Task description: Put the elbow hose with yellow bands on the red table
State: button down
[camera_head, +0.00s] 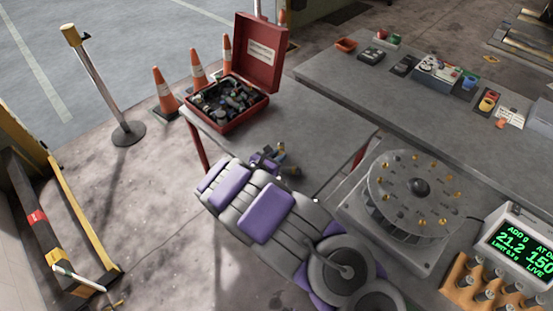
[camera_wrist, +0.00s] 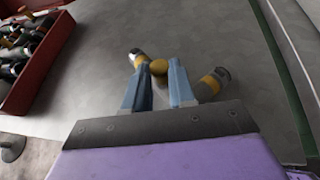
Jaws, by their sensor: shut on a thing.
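My gripper (camera_wrist: 160,72) is shut on the elbow hose with yellow bands (camera_wrist: 212,84). The hose's two grey ends show on either side of the blue fingers, each with a yellow band, and part of its bend is hidden by the fingers. In the head view the hose (camera_head: 290,170) and my gripper (camera_head: 270,160) are small at the end of my purple and grey arm. They are over the front part of the grey-topped table with red legs (camera_head: 310,125). I cannot tell whether the hose touches the tabletop.
An open red toolbox (camera_head: 262,75) full of dark parts stands at the table's left end. A long grey bench (camera_head: 400,95) with small items lies behind. A round rotor fixture (camera_head: 410,195) is to the right. The tabletop between toolbox and gripper is clear.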

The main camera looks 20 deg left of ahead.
jog(key=shift+a+f, duration=0.2)
jog(key=shift+a, duration=0.7)
jog(key=c, duration=1.3)
grip_release()
jog(key=shift+a, duration=0.15)
jog(key=shift+o, duration=1.4)
jog(key=shift+d, duration=0.35)
jog(key=shift+o, duration=0.4)
jog(key=shift+d+r, duration=0.15)
jog(key=shift+d, duration=0.3)
jog(key=shift+a, duration=0.5)
jog(key=shift+s+a, duration=0.15)
jog(key=shift+s, duration=0.05)
jog(key=p+v, duration=0.3)
jog(key=v, duration=0.8)
jog(key=shift+s, duration=0.35)
jog(key=shift+r, duration=0.1)
